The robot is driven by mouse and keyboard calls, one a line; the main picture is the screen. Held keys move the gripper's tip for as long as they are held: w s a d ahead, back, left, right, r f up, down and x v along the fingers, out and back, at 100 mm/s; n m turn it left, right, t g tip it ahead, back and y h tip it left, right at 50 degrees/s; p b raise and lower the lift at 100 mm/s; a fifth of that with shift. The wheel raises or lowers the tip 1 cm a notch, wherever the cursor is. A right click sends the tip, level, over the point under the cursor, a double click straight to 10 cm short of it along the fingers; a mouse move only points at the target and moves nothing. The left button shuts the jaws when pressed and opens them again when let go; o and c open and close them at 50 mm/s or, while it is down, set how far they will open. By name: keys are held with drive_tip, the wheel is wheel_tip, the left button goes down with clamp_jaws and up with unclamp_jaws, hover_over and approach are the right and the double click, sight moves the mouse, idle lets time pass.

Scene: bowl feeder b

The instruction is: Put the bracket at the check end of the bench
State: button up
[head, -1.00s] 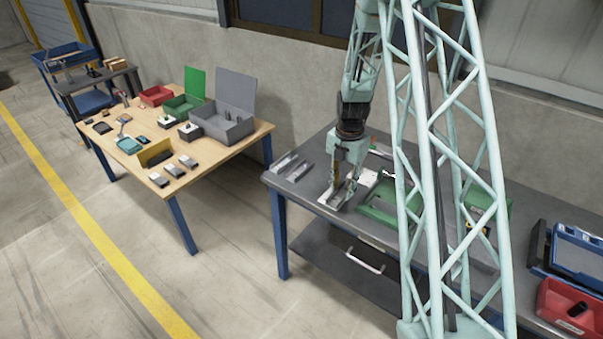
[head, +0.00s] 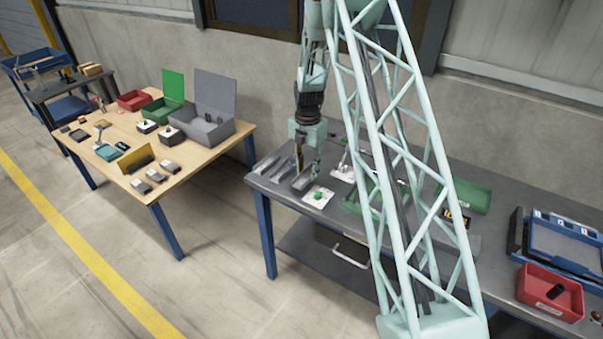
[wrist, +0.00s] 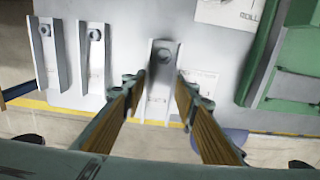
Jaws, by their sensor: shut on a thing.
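My gripper (head: 307,170) is over the left end of the grey bench (head: 345,226). It is shut on a grey metal bracket (wrist: 160,100), which lies between the fingers in the wrist view (wrist: 161,82) and has a round hole or boss near its far end. In the head view the bracket (head: 302,182) is low at the bench top; I cannot tell whether it touches. Two similar brackets, one nearer (wrist: 93,62) and one farther left (wrist: 47,58), lie side by side to its left, with a gap between.
A green fixture (wrist: 285,75) stands farther right. A red bin (head: 550,292) and blue tray (head: 565,245) are at the right. The bench's front edge is close to the brackets.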

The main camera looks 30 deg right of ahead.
sight(302, 173)
drive_tip(key=shift+w+a+f, duration=0.1)
drive_tip(key=shift+w, duration=0.9)
drive_tip(key=shift+w+a+f, duration=0.1)
drive_tip(key=shift+w, duration=0.9)
drive_tip(key=shift+f+p, duration=0.3)
drive_tip(key=shift+f, duration=1.45)
drive_tip(key=shift+f, duration=0.15)
drive_tip(key=o, duration=0.9)
drive_tip(key=shift+r, duration=0.2)
drive_tip(key=shift+r+b, duration=0.35)
drive_tip(key=shift+r, duration=5.65)
